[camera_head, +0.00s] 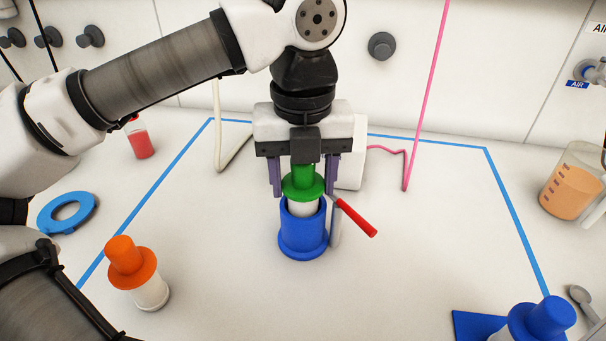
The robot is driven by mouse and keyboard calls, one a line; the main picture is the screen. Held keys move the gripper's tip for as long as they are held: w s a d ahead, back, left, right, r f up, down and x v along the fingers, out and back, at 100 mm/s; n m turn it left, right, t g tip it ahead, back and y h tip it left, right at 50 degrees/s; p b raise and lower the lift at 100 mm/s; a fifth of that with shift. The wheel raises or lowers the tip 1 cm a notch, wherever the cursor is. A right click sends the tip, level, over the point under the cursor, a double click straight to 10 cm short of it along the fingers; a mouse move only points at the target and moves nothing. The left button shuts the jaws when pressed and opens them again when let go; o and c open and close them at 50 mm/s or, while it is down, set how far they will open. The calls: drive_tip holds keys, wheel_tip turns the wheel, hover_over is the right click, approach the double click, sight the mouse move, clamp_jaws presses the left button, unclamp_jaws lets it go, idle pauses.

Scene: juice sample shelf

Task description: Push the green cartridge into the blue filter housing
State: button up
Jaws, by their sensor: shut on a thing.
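The green cartridge (303,186) is upright in the middle of the work area, with a green stem and flange and a white lower body. Its white body is partly inside the top opening of the blue filter housing (302,236), with a band of white showing above the rim. The housing stands on the white surface. My gripper (303,178) points down over the cartridge, shut on its green stem, with a finger on each side. How deep the white body sits inside the housing is hidden.
A red-handled tool (356,217) juts out right of the housing. An orange-topped cartridge (133,273) stands front left, a blue ring (67,213) left. A blue-topped cartridge (541,319) is front right. A beaker of orange liquid (571,191) is far right. Blue tape (514,220) outlines the mostly clear middle.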

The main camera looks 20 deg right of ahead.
drive_tip(key=shift+r+p, duration=1.85)
drive_tip(key=shift+r, duration=0.65)
drive_tip(key=shift+f+b, duration=2.35)
drive_tip(key=shift+f, duration=0.3)
drive_tip(key=shift+r, duration=0.15)
drive_tip(key=shift+r+p, duration=2)
drive_tip(key=shift+r, duration=0.5)
drive_tip(key=shift+f+b, duration=0.75)
drive_tip(key=shift+f, duration=0.1)
